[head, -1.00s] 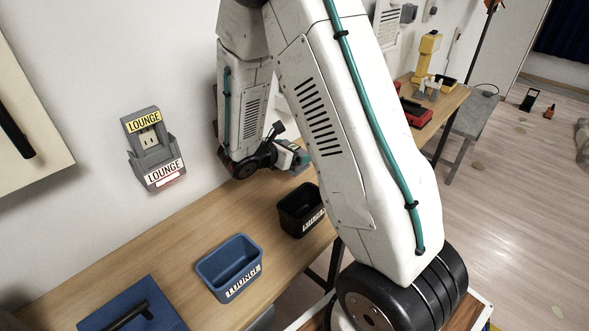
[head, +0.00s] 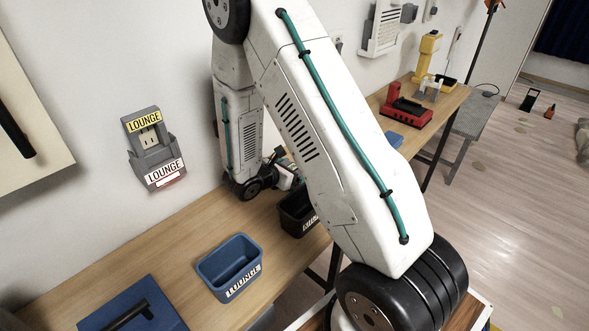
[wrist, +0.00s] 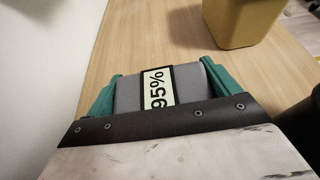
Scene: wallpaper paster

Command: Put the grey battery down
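The grey battery (wrist: 150,98), with a "95%" label, sits between the teal fingers of my gripper (wrist: 163,85) in the wrist view. Both fingers lie against its sides. Bare wooden table shows beyond it; I cannot tell whether the battery touches the table. In the head view my gripper is mostly hidden behind my own arm, over the table near the wall, and the battery is not visible there.
A yellow-tan container (wrist: 240,22) stands beyond the battery. A black bin (head: 297,212) and a blue bin (head: 230,268), labelled LOUNGE, stand on the table (head: 160,248). A red device (head: 405,113) is further along. A grey wall holder (head: 152,150) hangs at left.

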